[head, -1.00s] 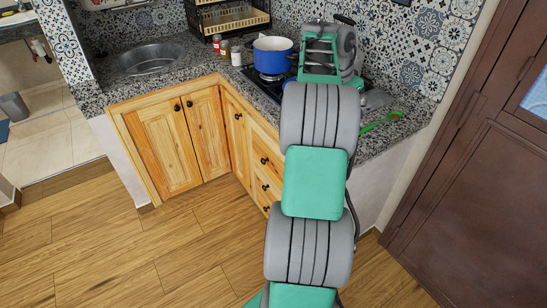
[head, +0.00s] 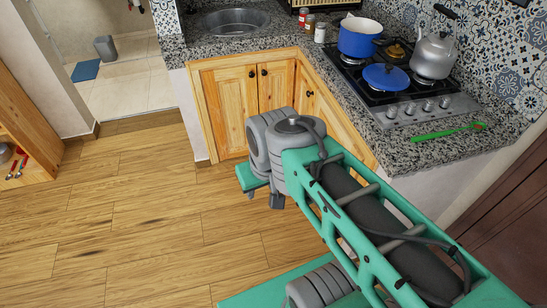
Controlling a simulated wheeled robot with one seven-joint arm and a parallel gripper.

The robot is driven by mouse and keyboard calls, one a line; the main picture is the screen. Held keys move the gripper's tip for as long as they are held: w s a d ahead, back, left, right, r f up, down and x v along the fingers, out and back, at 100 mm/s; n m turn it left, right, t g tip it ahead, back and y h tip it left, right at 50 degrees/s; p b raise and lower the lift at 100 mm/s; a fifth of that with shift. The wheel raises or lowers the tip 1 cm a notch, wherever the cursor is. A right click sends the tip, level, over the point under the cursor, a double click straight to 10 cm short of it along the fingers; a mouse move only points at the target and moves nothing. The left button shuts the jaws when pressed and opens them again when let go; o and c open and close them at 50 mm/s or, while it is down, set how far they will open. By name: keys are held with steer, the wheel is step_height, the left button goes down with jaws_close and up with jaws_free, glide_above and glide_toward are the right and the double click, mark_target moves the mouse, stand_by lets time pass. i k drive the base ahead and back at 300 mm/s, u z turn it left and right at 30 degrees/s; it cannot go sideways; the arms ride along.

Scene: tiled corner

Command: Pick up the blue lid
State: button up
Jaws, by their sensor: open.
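The blue lid (head: 375,77) lies on the front-left part of the gas stove (head: 400,110), with a dark knob on top. It looks flat, close in front of the blue pot (head: 357,44), and nothing covers it. My gripper (head: 264,198) shows only in small part at the far end of my arm, below the grey wrist. It is open, holds nothing visible, and hangs over the floor in front of the cabinets, well left of and below the lid.
A grey kettle (head: 434,55) stands right of the lid. A green utensil (head: 446,131) lies on the granite counter (head: 415,152) by the front edge. Small jars (head: 319,31) stand left of the pot. The wooden floor (head: 130,220) at left is clear.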

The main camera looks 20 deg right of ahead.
mark_target(388, 77)
steer(key=z, duration=0.85)
steer(key=i, duration=0.9)
steer(key=u, duration=0.75)
steer(key=i, duration=1)
